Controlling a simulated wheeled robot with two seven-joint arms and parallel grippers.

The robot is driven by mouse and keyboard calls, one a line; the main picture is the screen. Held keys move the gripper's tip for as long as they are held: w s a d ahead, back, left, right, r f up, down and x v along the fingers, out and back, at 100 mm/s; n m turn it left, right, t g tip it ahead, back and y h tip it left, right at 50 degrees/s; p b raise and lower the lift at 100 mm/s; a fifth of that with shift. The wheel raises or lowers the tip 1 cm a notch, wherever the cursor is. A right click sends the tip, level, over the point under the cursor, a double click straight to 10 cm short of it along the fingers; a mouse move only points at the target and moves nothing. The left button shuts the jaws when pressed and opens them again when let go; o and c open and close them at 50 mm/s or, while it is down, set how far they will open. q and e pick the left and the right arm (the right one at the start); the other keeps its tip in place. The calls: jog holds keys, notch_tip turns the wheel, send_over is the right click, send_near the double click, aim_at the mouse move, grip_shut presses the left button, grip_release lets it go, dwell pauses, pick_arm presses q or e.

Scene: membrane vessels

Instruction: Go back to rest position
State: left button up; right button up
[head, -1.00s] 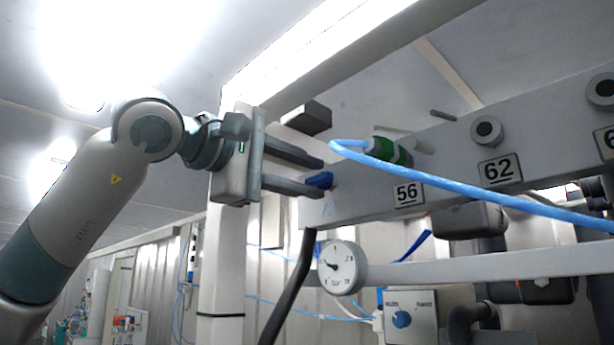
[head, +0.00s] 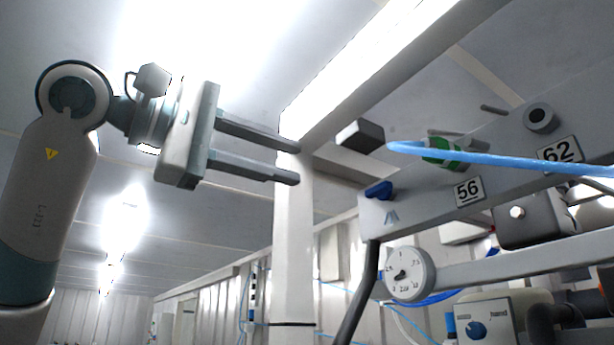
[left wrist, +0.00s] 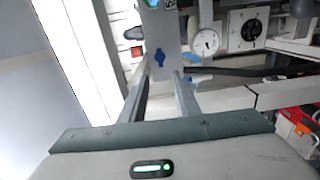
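My left gripper (head: 297,164) is at the upper left of the head view, raised in front of the white post. Its two fingers are apart with nothing between them, and they point right. A blue valve handle (head: 379,190) sits on the end of the grey panel (head: 415,208), to the right of the fingertips and clear of them. In the left wrist view the fingers (left wrist: 162,82) are parted and the blue handle (left wrist: 159,57) shows beyond them. My right gripper is in neither view.
The panel carries plates 56 (head: 468,190) and 62 (head: 559,152). A white post (head: 294,250) stands behind the gripper.

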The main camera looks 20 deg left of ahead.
pick_arm(q)
jog(key=shift+s+a, duration=0.45)
jog(key=shift+s, duration=0.15)
dwell(0.4)
